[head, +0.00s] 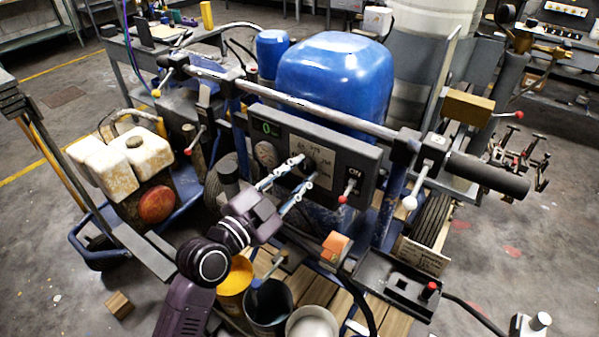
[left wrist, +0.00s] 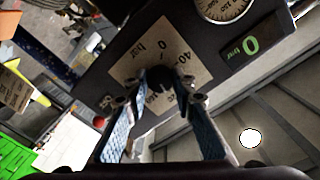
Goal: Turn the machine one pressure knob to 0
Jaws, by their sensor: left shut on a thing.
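The striping machine's dark control panel (head: 345,150) faces me in the head view. The black pressure knob (left wrist: 160,78) sits on a beige label plate (left wrist: 140,55) with bar markings, some hidden by the fingers. My left gripper (head: 304,171) reaches up to the panel with its fingers on either side of the knob. In the left wrist view my left gripper (left wrist: 158,105) is shut on the knob. A green display (left wrist: 245,47) reads 0 bar, beside a round gauge (left wrist: 222,8). My right gripper is not in view.
A red-tipped toggle switch (head: 347,190) is right of the knob. A handlebar (head: 300,103) and blue tank (head: 335,75) stand above and behind the panel. Paint buckets (head: 268,305) stand below my left gripper. A white-and-red engine (head: 130,165) is at left.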

